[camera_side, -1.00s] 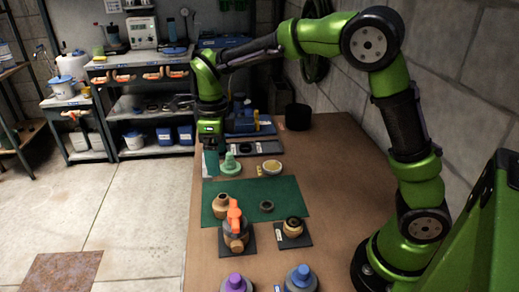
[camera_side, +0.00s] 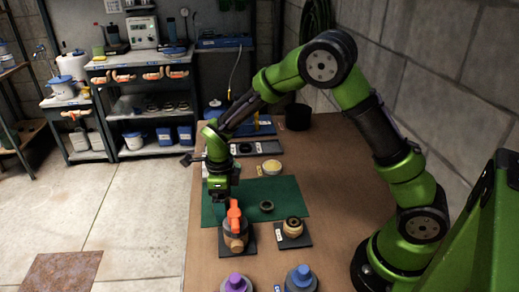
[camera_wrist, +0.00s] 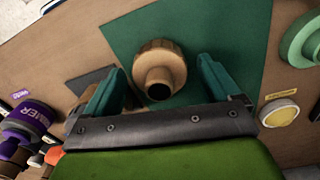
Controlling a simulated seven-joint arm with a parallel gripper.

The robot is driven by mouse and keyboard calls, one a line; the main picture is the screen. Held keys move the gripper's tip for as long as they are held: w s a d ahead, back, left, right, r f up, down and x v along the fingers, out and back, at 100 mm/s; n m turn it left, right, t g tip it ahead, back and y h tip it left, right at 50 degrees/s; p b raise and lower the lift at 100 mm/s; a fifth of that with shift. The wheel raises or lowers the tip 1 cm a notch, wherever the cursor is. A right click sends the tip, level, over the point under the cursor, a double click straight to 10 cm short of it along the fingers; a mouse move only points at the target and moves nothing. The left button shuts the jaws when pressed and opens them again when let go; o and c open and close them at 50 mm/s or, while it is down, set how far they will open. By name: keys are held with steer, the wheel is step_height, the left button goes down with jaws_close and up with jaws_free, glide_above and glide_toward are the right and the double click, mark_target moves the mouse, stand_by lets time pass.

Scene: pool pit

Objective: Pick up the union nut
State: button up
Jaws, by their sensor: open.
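The likely union nut (camera_wrist: 158,68) is a tan fitting with a ribbed collar, a narrower neck and a dark round opening, on the green mat (camera_wrist: 222,30). In the wrist view it sits between the two teal fingers of my gripper (camera_wrist: 162,70), with a visible gap at each side. My gripper is open and points down. In the side view my gripper (camera_side: 219,192) hides the tan fitting. A dark ring (camera_side: 267,206) lies on the mat to the right.
An orange-handled valve (camera_side: 234,216) stands close in front of my gripper. A tan and black fitting (camera_side: 293,227) sits on a dark pad. Purple (camera_side: 235,284) and blue (camera_side: 300,280) containers stand at the front. A pale yellow disc (camera_side: 271,167) lies behind the mat.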

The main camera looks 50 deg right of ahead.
steer(key=shift+f, duration=0.35)
steer(key=shift+c, duration=0.3)
steer(key=c, duration=1)
steer(key=shift+o, duration=0.2)
steer(key=shift+r, duration=0.15)
